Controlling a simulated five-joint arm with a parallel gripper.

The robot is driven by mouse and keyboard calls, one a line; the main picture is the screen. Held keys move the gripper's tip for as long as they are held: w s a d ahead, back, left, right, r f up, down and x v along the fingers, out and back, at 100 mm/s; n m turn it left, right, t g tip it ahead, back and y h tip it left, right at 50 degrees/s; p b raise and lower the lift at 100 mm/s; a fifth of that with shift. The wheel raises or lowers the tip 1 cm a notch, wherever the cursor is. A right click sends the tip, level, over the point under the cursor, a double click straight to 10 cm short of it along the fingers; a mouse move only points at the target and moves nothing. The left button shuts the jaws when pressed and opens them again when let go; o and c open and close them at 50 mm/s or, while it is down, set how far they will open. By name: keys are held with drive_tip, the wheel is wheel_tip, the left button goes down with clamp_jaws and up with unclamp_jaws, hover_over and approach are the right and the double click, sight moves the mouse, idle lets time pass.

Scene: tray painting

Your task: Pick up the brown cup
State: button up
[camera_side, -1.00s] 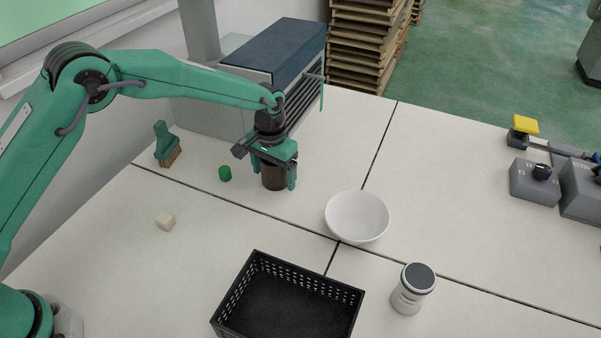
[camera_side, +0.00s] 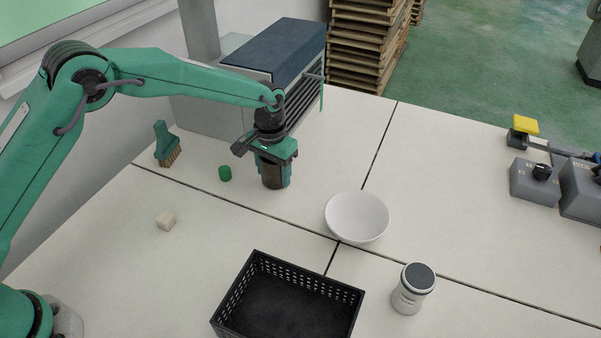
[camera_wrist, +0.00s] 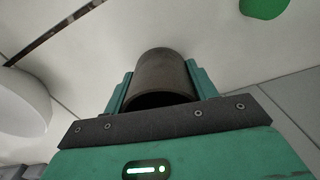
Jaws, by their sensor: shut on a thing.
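The brown cup (camera_side: 272,179) is dark brown and stands upright at the back of the table, in front of the grey machine. My gripper (camera_side: 274,175) is above and around it, shut on it with one finger on each side. In the wrist view the brown cup (camera_wrist: 162,75) sits between the two green fingers of my gripper (camera_wrist: 160,88), its dark opening facing the palm. I cannot tell whether its base touches the table.
A white bowl (camera_side: 357,217) stands to the right. A black basket (camera_side: 338,323) and a grey-lidded jar (camera_side: 412,290) are nearer the front. The grey machine (camera_side: 215,110) is close behind.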

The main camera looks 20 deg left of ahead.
drive_tip(key=r, duration=0.4)
drive_tip(key=shift+s+d, duration=0.2)
drive_tip(key=shift+s, duration=0.05)
drive_tip(key=s+d+r, duration=0.6)
drive_tip(key=s+d, duration=0.1)
drive_tip(key=s, duration=0.1)
drive_tip(key=shift+s+r, duration=0.3)
